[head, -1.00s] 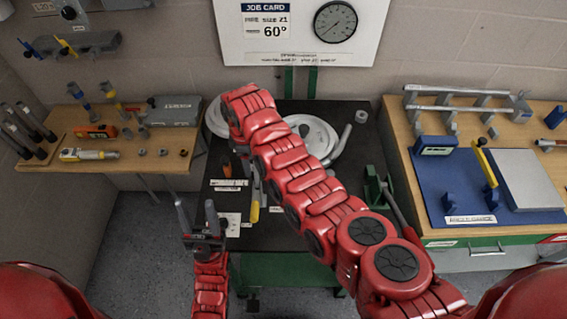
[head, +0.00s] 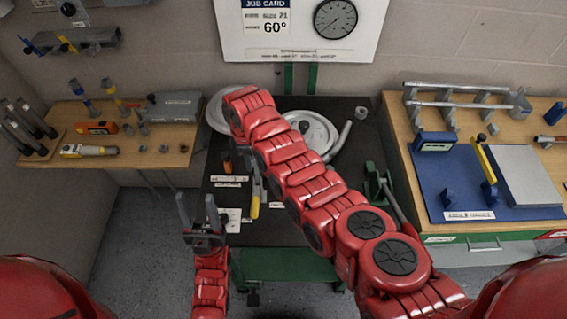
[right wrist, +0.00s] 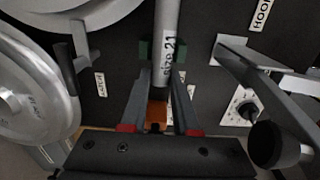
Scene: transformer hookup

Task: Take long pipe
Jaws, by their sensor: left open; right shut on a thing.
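A grey pipe marked "size 21" (right wrist: 168,45) runs down the middle of the right wrist view. My right gripper (right wrist: 162,75) is shut on it, a finger on each side. The pipe's upper end leaves that picture, so its full length is hidden. My left gripper (head: 198,212) is open and empty, fingers up, in front of the black table. Two long silver pipes, a rear one (head: 450,88) and a front one (head: 455,106), lie across brackets on the right bench.
The black table (head: 300,225) carries round grey bender parts (head: 315,132) and yellow-handled pliers (head: 255,200). The right bench (head: 405,145) holds a blue mat (head: 437,180). The left bench (head: 165,158) holds small tools. A job card (head: 266,20) hangs on the wall.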

